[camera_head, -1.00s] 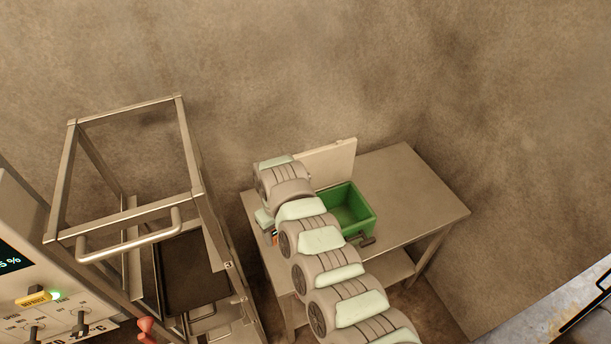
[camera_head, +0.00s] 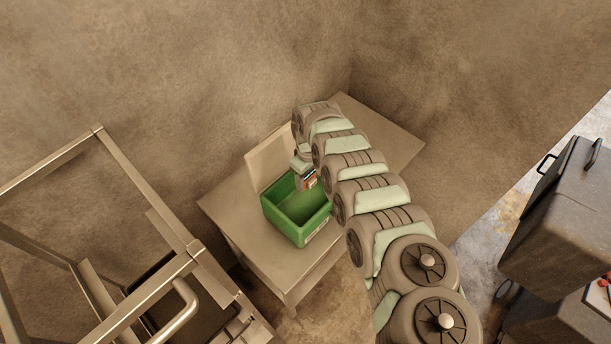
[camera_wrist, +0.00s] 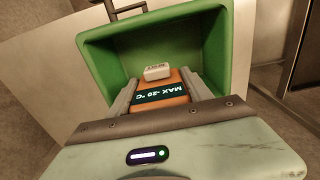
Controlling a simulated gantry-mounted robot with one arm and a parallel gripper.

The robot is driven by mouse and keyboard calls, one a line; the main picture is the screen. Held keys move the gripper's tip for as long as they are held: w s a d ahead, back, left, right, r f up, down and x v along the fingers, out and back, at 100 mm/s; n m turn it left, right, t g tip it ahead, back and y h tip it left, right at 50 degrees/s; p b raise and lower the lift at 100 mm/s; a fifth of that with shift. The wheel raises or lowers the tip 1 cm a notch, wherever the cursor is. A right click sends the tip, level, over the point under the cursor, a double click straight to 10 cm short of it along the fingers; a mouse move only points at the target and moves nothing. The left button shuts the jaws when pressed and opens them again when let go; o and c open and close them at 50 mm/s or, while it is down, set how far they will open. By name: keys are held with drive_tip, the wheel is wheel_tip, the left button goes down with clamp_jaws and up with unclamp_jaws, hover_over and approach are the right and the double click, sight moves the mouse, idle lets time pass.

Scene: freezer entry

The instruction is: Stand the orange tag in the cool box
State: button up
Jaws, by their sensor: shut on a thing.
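The orange tag (camera_wrist: 172,89) has a dark label reading "MAX -20 °C". In the wrist view it sits between the two fingers of my gripper (camera_wrist: 160,95), which is shut on it. In the head view my gripper (camera_head: 308,184) hangs over the back right part of the green cool box (camera_head: 284,222), pointing down, with a little orange showing at its tip. The box is open at the top, and its green wall also shows in the wrist view (camera_wrist: 103,62). A small white block (camera_wrist: 157,72) shows just beyond the tag; I cannot tell whether it is attached.
The cool box stands on a metal table (camera_head: 240,225), with a pale upright panel (camera_head: 270,157) behind it. The table's right end (camera_head: 390,140) is clear. A metal frame rack (camera_head: 150,190) stands at left, and a dark wheeled unit (camera_head: 560,220) at right.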

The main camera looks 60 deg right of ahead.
drive_tip(key=shift+f+b, duration=7.3)
drive_tip(key=shift+b, duration=0.1)
drive_tip(key=shift+f, duration=0.4)
drive_tip(key=o, duration=1.6)
drive_tip(key=shift+r+p, duration=0.35)
drive_tip(key=shift+r, duration=5.05)
